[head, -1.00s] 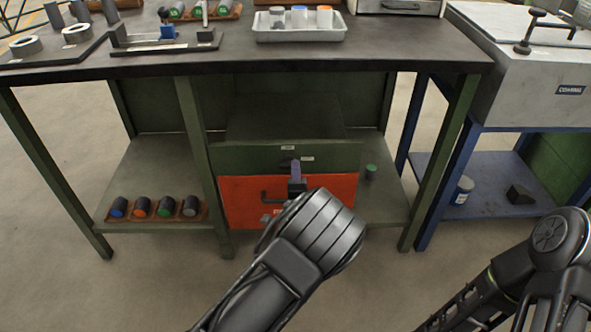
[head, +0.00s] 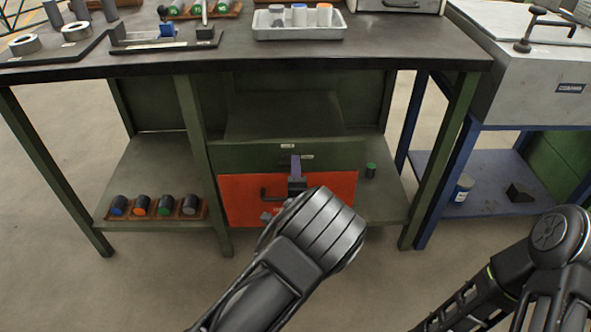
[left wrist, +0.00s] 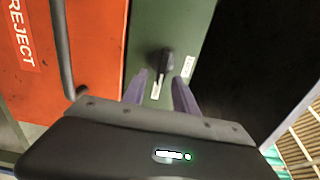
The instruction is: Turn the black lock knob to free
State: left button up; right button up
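The black lock knob (left wrist: 165,61) sits on the green panel (left wrist: 185,25) in the left wrist view, between two small white labels. In the head view the green panel (head: 237,157) is above the orange drawer (head: 340,190), and the knob is largely hidden behind my gripper. My left gripper (left wrist: 160,78) is open, its two purple fingers pointing at the panel, one tip on each side of the knob's lower end. I cannot tell whether they touch it. It also shows in the head view (head: 295,165). My right gripper is out of view.
The orange drawer has a black bar handle (left wrist: 62,50) beside the left finger and a REJECT label (left wrist: 22,35). The bench top (head: 400,45) overhangs the panel. A rack of billets (head: 150,207) is on the lower shelf at left.

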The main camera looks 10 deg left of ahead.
pick_arm(q)
jog(key=p+v, duration=0.1)
jog(key=v, duration=0.6)
jog(key=shift+s+p, duration=0.35)
jog(key=shift+s, duration=0.05)
jog(key=shift+d, duration=0.1)
